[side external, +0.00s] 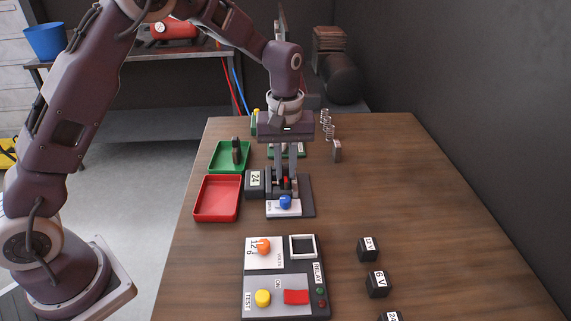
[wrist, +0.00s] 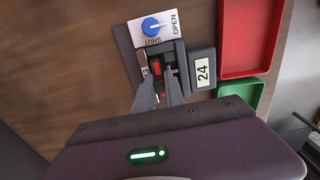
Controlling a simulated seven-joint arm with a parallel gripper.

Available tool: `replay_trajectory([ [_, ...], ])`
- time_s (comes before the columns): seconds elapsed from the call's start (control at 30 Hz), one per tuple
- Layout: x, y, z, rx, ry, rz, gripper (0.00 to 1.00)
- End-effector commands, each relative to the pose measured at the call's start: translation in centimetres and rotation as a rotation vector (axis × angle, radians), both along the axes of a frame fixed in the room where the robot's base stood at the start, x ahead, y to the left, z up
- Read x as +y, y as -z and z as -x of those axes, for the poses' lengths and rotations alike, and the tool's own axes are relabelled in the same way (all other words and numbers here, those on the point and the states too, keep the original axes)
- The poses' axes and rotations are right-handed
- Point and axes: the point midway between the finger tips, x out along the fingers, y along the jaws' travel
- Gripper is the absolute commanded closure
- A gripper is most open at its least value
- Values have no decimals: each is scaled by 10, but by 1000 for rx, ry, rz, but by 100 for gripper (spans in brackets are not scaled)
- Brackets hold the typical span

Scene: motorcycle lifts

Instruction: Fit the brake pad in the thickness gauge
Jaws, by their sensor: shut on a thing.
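The thickness gauge (side external: 306,198) is a dark block with a slot, a blue knob (side external: 285,202) on a white plate marked OPEN and SHUT, and a side display (wrist: 203,71) reading 24. My gripper (side external: 286,174) points down into the gauge, and its fingers are also over the slot in the wrist view (wrist: 159,84). It is shut on a small dark piece, apparently a brake pad, mostly hidden between the fingers and the jaws. A red patch (wrist: 156,69) shows there; I cannot tell whether it belongs to pad or gauge. Contact and seating are hidden.
A green tray (side external: 217,165) holds an upright dark pad (side external: 237,151); a red tray (side external: 217,198) is empty. Another pad-like piece (side external: 337,151) stands at the right by springs (side external: 326,125). A switch panel (side external: 262,312) and black blocks (side external: 377,285) are in front.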

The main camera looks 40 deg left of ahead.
Motion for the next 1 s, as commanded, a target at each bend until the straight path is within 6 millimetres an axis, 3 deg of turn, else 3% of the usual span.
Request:
replay_trajectory([
  [0.17,0,0,0,-1,0,1,100],
  [0.2,0,0,0,-1,0,1,78],
  [0.3,0,0,0,-1,0,1,60],
  [0.5,0,0,0,-1,0,-1,60],
  [0.63,0,0,0,0,0,0,42],
  [0.87,0,-1,0,-1,0,-1,42],
  [1.0,0,-12,-1,-4,0,-1,42],
])
